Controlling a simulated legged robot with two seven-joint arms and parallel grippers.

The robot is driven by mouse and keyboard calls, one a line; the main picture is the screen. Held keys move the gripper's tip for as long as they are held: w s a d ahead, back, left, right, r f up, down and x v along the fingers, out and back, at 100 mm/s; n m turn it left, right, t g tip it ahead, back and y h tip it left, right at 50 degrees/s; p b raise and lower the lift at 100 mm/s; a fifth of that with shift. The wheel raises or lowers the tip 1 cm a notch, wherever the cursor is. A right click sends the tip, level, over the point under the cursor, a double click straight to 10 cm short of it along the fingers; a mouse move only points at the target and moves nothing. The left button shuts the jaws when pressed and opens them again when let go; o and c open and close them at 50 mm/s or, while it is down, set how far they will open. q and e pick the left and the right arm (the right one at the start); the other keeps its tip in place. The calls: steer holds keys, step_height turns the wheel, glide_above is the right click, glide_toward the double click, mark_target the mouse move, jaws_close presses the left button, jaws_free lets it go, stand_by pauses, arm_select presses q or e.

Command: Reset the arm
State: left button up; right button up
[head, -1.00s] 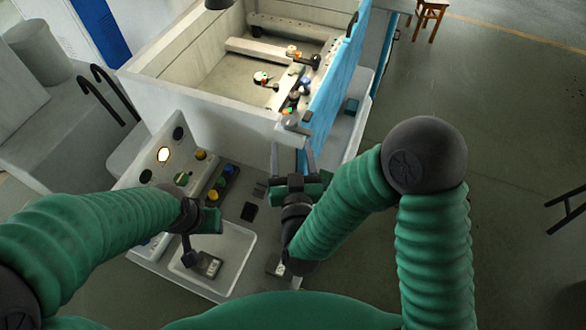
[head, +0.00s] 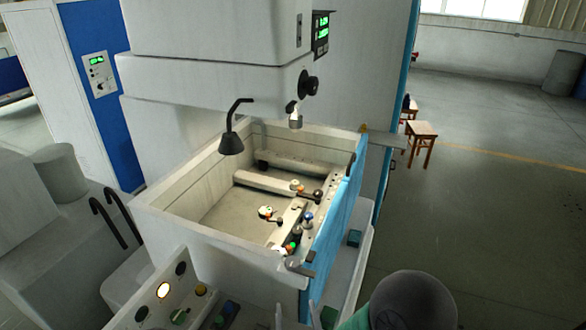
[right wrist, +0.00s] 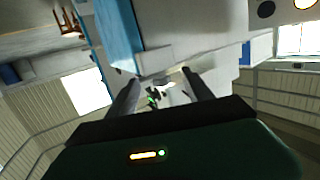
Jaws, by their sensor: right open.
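My right arm shows only at the bottom edge of the head view, as a dark round joint and a bit of green sleeve. In the right wrist view my right gripper (right wrist: 161,78) has its two dark fingers apart, with the machine's pale and blue surfaces beyond them. I see nothing held between the fingers. A small dark item with green lights (right wrist: 153,97) shows beyond and between the fingers; I cannot tell what it is. My left arm and left gripper are not in the head view.
The wire erosion machine's open tank (head: 195,233) stands ahead, with fixtures inside and a blue front panel (head: 337,228). A lamp (head: 231,143) overhangs it. A control panel (head: 147,305) is at lower left. A wooden stool (head: 421,131) stands on clear floor to the right.

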steer(key=d+f+g+b, duration=0.3)
steer(key=d+f+g, duration=0.3)
steer(key=f, duration=0.3)
steer(key=s+d+f+m+g+h+b, duration=0.1)
steer(key=s+d+f+g+h+b, duration=0.1)
steer(key=s+d+g, duration=0.5)
steer(key=s+d+b, duration=0.1)
steer(key=s+d, duration=0.3)
steer(key=d, duration=0.2)
steer(key=shift+s+f+g, duration=0.3)
steer(key=shift+s+f, duration=0.1)
